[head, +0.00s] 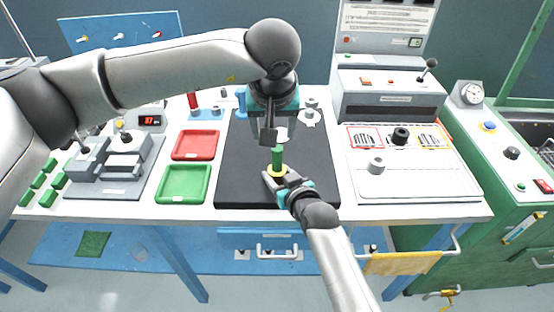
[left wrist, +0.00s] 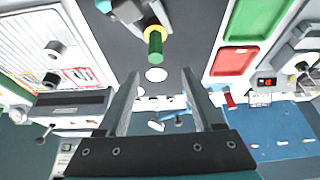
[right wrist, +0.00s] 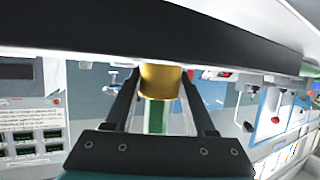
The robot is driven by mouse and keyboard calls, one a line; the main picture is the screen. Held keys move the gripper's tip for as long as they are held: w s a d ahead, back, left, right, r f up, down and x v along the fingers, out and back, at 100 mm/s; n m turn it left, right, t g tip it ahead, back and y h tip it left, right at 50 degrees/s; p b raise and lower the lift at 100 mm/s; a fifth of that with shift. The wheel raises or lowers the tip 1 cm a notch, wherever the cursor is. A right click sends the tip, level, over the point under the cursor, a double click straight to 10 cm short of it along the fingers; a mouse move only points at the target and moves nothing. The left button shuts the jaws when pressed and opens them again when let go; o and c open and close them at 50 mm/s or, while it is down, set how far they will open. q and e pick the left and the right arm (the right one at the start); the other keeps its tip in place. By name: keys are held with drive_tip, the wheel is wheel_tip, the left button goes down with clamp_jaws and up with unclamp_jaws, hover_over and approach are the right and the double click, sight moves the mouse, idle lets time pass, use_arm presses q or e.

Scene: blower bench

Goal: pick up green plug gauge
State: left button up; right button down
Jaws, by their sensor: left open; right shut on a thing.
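The green plug gauge (head: 277,156) is a green cylinder with a yellow-gold collar, upright over the black mat (head: 240,185). My right gripper (head: 275,174) is shut on it near the collar. In the right wrist view the gold collar and green shaft of the gauge (right wrist: 155,115) show between the fingers. I cannot tell if its lower end touches the mat. My left gripper (head: 268,137) hangs just behind and above the gauge, open and empty. In the left wrist view its fingers (left wrist: 160,82) are wide apart, with the gauge (left wrist: 155,42) beyond them.
A red tray (head: 195,145) and a green tray (head: 183,184) lie left of the mat. A grey fixture (head: 120,160) is further left. A panel with a grey knob (head: 376,165) and a black knob (head: 400,136) is to the right. The mat's front is clear.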

sight(277, 151)
use_arm(q)
drive_tip(key=x, duration=1.1)
drive_tip(key=shift+s+d+f, duration=0.15)
drive_tip(key=shift+s+d, duration=0.2)
drive_tip(key=shift+d, duration=0.05)
drive_tip(key=shift+w+f, duration=0.2)
drive_tip(key=shift+f, duration=0.25)
drive_tip(key=shift+c, duration=0.3)
drive_tip(key=shift+a, duration=0.1)
clamp_jaws()
